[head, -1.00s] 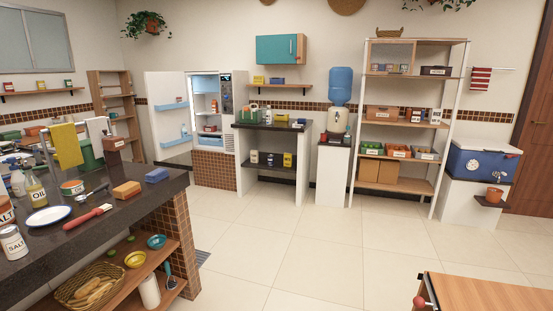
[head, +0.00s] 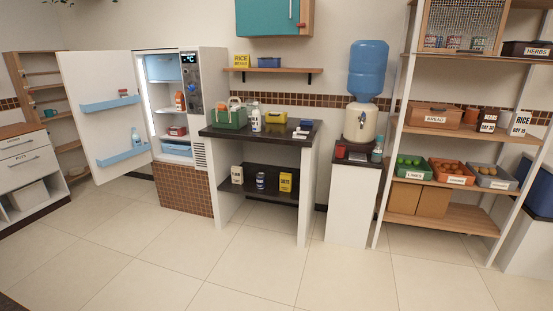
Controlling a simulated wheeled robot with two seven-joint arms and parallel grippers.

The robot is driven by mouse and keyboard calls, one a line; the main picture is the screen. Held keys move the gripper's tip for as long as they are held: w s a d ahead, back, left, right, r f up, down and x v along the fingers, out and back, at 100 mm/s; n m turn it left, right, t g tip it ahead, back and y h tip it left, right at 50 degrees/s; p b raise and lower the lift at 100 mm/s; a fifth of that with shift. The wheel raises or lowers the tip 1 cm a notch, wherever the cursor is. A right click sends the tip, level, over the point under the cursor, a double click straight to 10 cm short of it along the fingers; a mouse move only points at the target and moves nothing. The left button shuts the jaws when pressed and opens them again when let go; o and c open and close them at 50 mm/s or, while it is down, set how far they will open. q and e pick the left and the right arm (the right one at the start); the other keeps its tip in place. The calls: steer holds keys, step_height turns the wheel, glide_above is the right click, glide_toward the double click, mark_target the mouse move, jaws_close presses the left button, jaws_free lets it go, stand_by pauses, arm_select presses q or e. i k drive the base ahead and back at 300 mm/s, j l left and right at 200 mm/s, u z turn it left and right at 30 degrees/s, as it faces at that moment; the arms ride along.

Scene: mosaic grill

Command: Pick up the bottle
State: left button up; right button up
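Several bottles show in the head view, and I cannot tell which one the task means. A white bottle with a dark label (head: 255,117) stands upright on the dark counter, beside a green caddy (head: 229,117). An orange bottle (head: 179,101) stands inside the fridge. A small teal bottle (head: 377,154) stands beside the water dispenser. Neither of my grippers is in view.
The open fridge door (head: 102,110) juts into the room at the left. The dark counter (head: 282,136) also holds a yellow box (head: 275,118). The water dispenser (head: 362,119) and a tall shelf rack (head: 480,228) stand right. The tiled floor in front is clear.

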mark_target(256, 113)
steer(key=i, duration=1.35)
steer(key=i+j+z, duration=0.1)
steer(key=i, duration=1.3)
